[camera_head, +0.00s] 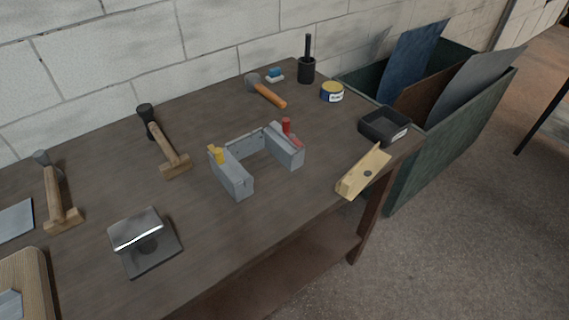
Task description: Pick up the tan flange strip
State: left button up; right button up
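The tan flange strip (364,171) lies near the front right edge of the brown workbench (205,228). It is an angled, pale tan piece with a dark round spot in its middle. Its lower left end appears to reach the bench's front edge; I cannot tell if it overhangs. Nothing covers it. Neither of my grippers is in view.
A grey U-shaped frame (234,178) with yellow and red parts stands left of the strip. A black tray (384,125) sits behind it. Mallets (163,142) and a metal stand (146,245) are further left. A green bin (447,140) with sheets stands right.

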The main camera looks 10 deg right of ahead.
aim_at(367, 167)
jog(key=i+l+u, duration=0.15)
jog(key=l+u, duration=0.7)
jog(key=i+l+u, duration=0.1)
jog(key=l+u, duration=0.6)
jog(key=u, duration=0.15)
jog(key=k+l+u, duration=0.15)
jog(key=l+u, duration=0.25)
